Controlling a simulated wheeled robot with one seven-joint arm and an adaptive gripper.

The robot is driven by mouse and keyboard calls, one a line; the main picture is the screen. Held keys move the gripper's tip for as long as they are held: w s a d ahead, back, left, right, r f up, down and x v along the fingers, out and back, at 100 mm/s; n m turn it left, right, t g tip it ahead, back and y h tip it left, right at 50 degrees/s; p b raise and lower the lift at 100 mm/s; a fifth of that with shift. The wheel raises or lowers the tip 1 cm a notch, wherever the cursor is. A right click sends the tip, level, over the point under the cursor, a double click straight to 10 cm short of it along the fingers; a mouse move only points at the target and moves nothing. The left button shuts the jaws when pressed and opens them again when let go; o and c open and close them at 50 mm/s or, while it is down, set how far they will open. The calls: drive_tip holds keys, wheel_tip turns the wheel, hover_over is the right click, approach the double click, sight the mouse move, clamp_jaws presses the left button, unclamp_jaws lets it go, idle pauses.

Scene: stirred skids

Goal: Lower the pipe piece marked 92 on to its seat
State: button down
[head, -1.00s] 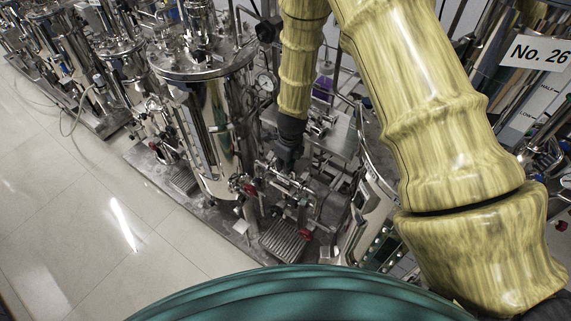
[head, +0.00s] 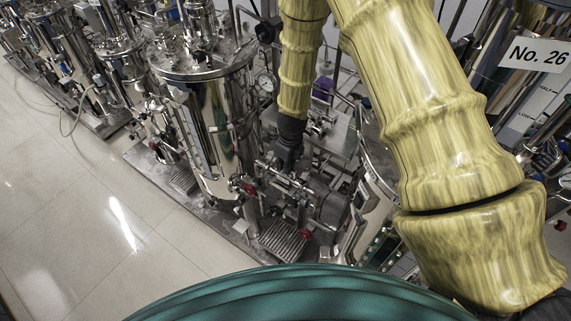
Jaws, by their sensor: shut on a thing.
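My gripper (head: 286,168) is the dark end of my yellow arm, pointing down among steel piping right of the large steel vessel. It is shut on a small steel pipe piece (head: 284,179), which shows only partly beneath the fingers. No number can be read on it at this size. The seat under it cannot be told apart from the surrounding pipework, and I cannot tell whether the piece touches it.
The tall steel vessel (head: 205,110) stands close left of my gripper. A red valve handle (head: 306,235) and a ribbed grate (head: 283,241) lie below. A sign reading No. 26 (head: 538,54) hangs at upper right. Pale floor (head: 80,210) is clear at left.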

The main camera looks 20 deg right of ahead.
drive_tip(key=shift+f, duration=0.25)
idle(0.4)
drive_tip(key=c, duration=1.5)
unclamp_jaws()
drive_tip(key=shift+r, duration=0.1)
drive_tip(key=r, duration=0.7)
drive_tip(key=s+r, duration=0.1)
drive_tip(key=r, duration=0.3)
drive_tip(key=shift+d+r, duration=0.35)
drive_tip(key=shift+d, duration=0.05)
drive_tip(key=shift+s+d, duration=0.1)
